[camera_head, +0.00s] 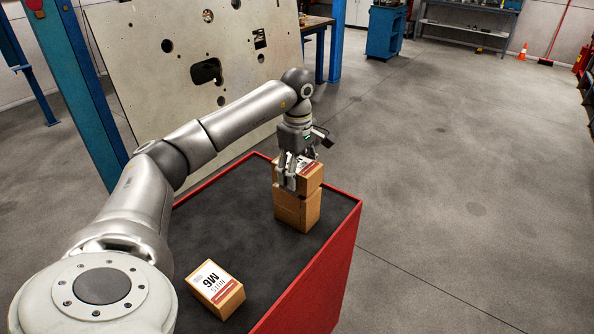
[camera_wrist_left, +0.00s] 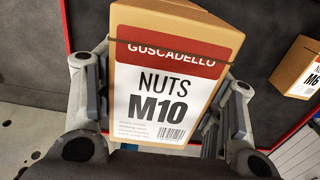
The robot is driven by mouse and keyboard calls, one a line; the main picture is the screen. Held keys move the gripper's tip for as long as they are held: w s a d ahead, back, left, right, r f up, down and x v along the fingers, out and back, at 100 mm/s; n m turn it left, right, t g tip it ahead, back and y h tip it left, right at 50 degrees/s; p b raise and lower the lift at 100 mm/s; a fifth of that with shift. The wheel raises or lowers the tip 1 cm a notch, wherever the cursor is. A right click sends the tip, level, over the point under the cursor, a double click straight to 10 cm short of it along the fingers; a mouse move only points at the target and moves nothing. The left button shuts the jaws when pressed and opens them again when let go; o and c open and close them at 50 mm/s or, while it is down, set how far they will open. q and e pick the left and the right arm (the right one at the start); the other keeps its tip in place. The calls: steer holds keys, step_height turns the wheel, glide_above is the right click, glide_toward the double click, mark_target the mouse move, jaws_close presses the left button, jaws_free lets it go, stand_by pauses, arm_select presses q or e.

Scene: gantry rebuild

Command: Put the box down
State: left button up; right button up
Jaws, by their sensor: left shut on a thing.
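My left gripper (camera_head: 288,180) is shut on a cardboard box with a white and red label (camera_head: 312,178). In the left wrist view the held box (camera_wrist_left: 170,80) reads "NUTS M10" and sits between the fingers. Below it in the head view is another plain cardboard box (camera_head: 297,212) on the red cart's dark top (camera_head: 215,225). The two boxes line up as a stack; I cannot tell whether there is a thin gap between them. My right gripper is in neither view.
A second labelled box, "NUTS M6" (camera_head: 216,289), lies near the cart's front; it also shows in the left wrist view (camera_wrist_left: 300,68). The cart top between the boxes is clear. A large panel with holes (camera_head: 190,60) stands behind the cart. Open floor lies to the right.

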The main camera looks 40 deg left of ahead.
arm_select(q)
steer(key=shift+f, duration=0.6)
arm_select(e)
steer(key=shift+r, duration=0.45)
arm_select(q)
steer(key=shift+f, duration=0.15)
steer(key=o, duration=1.2)
steer(key=shift+o, duration=0.8)
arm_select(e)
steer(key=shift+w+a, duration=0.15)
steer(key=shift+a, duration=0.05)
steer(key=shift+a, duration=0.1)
